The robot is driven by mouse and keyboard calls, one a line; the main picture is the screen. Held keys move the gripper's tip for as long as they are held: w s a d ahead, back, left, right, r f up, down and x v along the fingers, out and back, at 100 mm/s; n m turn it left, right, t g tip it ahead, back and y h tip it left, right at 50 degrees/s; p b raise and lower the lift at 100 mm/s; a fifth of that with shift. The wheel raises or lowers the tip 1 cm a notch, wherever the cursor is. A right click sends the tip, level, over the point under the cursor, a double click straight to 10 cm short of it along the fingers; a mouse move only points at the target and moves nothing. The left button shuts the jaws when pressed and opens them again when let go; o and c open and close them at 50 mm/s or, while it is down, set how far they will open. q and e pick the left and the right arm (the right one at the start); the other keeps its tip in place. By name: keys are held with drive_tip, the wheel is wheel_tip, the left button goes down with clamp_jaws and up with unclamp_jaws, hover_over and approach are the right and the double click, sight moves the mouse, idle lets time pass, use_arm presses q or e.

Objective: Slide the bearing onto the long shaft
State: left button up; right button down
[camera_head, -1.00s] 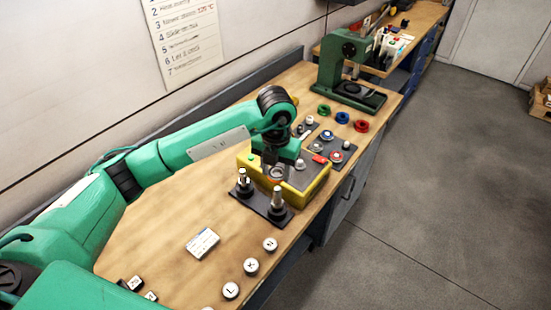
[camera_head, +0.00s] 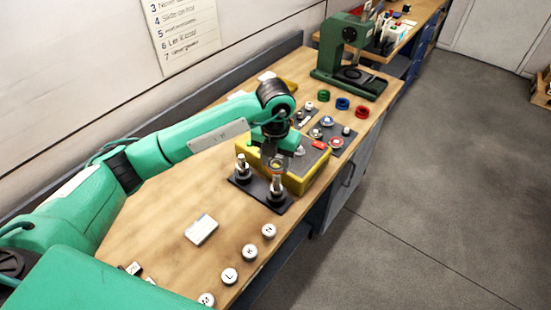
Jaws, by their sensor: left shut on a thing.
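My left gripper (camera_head: 275,154) points down and is shut on the bearing (camera_head: 277,164), a small metallic ring. The bearing is right by the top of the right-hand shaft (camera_head: 277,183); I cannot tell whether it is above, behind or around the tip. A second upright shaft (camera_head: 241,165) stands to the left. Both metal shafts have dark collars low down and stand on a dark base plate (camera_head: 258,191). I cannot tell surely which shaft is longer. My right gripper is not in view.
A yellow box (camera_head: 300,183) stands just behind the plate. Beyond are dark trays with small parts, coloured rings (camera_head: 342,103) and a green press (camera_head: 345,60). Labelled white round pieces (camera_head: 249,251) and a white card (camera_head: 201,229) lie nearer on the wooden bench (camera_head: 160,240).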

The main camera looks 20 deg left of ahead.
use_arm(q)
drive_tip(key=shift+f+b, duration=0.45)
drive_tip(key=shift+f, duration=0.6)
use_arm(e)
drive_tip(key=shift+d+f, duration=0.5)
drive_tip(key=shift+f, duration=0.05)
use_arm(q)
drive_tip(key=shift+f+b, duration=0.45)
drive_tip(key=shift+f, duration=0.2)
drive_tip(key=shift+f+b, duration=0.4)
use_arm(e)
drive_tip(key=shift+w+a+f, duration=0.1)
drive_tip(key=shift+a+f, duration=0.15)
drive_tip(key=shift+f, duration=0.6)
use_arm(q)
drive_tip(key=o, duration=1.1)
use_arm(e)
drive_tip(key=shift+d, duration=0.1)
